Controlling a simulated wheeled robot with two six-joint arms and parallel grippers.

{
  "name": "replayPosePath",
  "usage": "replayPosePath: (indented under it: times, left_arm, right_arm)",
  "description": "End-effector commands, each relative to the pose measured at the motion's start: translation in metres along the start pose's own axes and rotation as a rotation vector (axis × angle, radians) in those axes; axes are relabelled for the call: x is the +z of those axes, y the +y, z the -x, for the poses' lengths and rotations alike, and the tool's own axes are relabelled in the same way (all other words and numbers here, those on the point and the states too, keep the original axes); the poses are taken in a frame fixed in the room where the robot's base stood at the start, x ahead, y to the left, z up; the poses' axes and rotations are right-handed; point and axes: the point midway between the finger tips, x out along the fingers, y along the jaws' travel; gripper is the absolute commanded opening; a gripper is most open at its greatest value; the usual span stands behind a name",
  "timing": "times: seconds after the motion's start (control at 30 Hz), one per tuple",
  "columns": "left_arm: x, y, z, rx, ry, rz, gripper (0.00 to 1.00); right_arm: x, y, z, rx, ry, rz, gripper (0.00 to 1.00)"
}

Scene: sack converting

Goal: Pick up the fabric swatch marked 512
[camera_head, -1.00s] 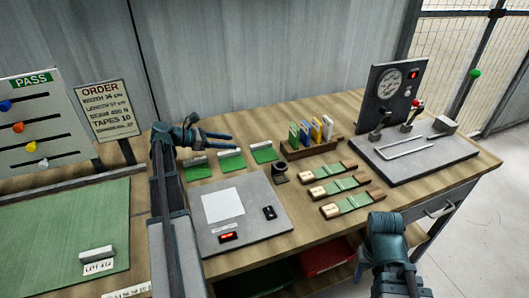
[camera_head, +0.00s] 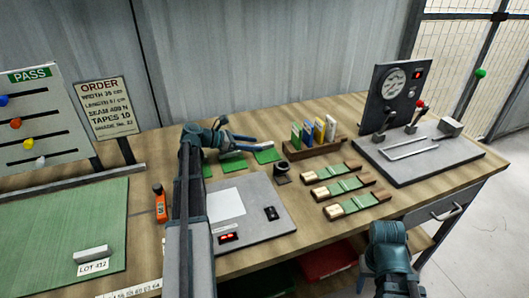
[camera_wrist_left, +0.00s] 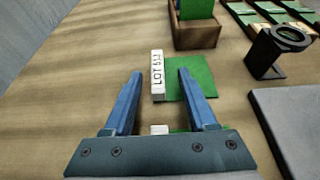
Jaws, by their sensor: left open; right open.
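A green fabric swatch (camera_wrist_left: 190,80) lies flat on the bench with a white label block (camera_wrist_left: 157,75) along its edge. The label seems to read LOT 512. In the head view this swatch (camera_head: 267,155) is the right one of the row. My left gripper (camera_head: 256,140) is open and empty above the row. In the left wrist view its fingers (camera_wrist_left: 160,76) point at the label, one on each side in the picture. A second swatch (camera_head: 233,163) lies to the left, partly under my gripper. My right gripper (camera_head: 364,268) is open, low at the bench's front edge.
A wooden rack (camera_head: 312,148) with coloured cards and a black ring stand (camera_head: 282,172) are close to the swatch. A grey plate (camera_head: 255,215) lies in front. Another labelled block (camera_head: 93,254) sits on the green mat at left. Wooden sample strips (camera_head: 335,187) lie to the right.

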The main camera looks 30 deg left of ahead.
Motion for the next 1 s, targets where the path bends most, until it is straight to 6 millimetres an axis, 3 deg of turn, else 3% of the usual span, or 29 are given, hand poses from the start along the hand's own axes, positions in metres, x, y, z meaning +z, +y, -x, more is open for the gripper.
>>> replayPosePath:
  times: [0.3, 0.53, 0.83, 1.0]
  left_arm:
    - [-0.001, 0.004, -0.043, -0.002, 0.001, 0.0, 0.57]
    - [0.001, 0.003, -0.045, -0.004, 0.002, -0.001, 0.56]
    - [0.0, 0.002, -0.046, -0.005, 0.003, -0.001, 0.02]
    - [0.0, 0.002, -0.045, -0.005, 0.004, -0.001, 0.0]
  right_arm:
    - [-0.001, -0.002, -0.017, 0.0, 0.0, 0.0, 0.5]
    - [-0.001, -0.002, -0.016, 0.0, 0.0, 0.0, 0.5]
    - [-0.001, -0.002, -0.017, 0.0, 0.0, 0.0, 0.5]
    - [-0.001, -0.002, -0.017, 0.0, 0.0, 0.0, 0.5]
